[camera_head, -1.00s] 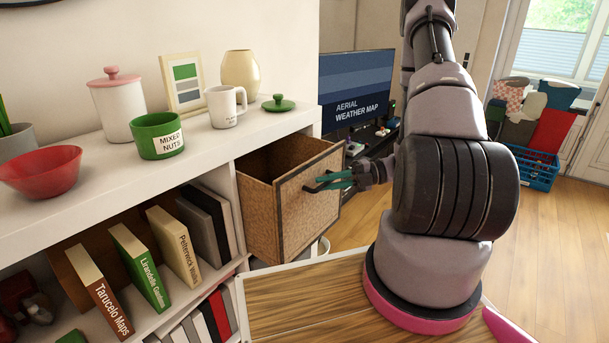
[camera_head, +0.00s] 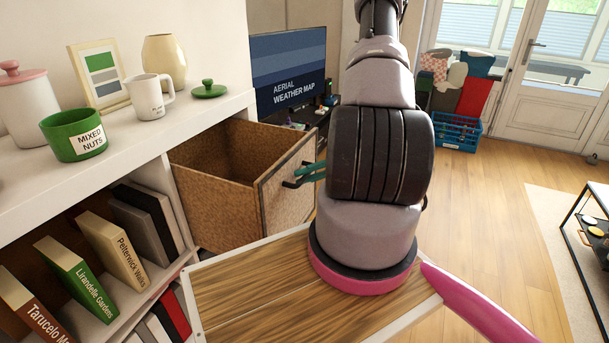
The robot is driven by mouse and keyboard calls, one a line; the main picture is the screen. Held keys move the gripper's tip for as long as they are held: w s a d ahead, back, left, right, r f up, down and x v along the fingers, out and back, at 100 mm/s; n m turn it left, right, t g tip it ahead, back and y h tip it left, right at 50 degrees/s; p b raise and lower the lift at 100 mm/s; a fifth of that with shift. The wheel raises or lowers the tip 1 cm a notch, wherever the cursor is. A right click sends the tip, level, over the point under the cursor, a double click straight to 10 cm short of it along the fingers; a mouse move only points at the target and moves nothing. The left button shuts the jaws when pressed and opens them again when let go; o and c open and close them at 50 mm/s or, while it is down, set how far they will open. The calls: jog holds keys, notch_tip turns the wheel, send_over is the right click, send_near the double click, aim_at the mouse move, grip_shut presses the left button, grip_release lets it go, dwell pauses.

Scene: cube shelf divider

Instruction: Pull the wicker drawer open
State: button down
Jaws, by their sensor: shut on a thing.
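The wicker drawer (camera_head: 218,196) is a brown woven box with a dark-edged front panel. It sticks well out of the right compartment of the white shelf (camera_head: 175,140), and its empty-looking inside shows from above. A dark handle (camera_head: 291,184) is on its front panel. My gripper (camera_head: 303,175) has teal fingers at this handle and is shut on it. The rest of the gripper is hidden behind my dark, ribbed arm link.
Books (camera_head: 112,247) fill the left compartment. Open wooden floor (camera_head: 490,215) lies to the right.

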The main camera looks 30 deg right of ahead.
jog(key=c, duration=0.8)
grip_release()
jog(key=shift+c, duration=0.2)
jog(key=shift+d, duration=0.1)
jog(key=v, duration=1)
jog(key=shift+d, duration=0.35)
jog(key=shift+s, duration=0.1)
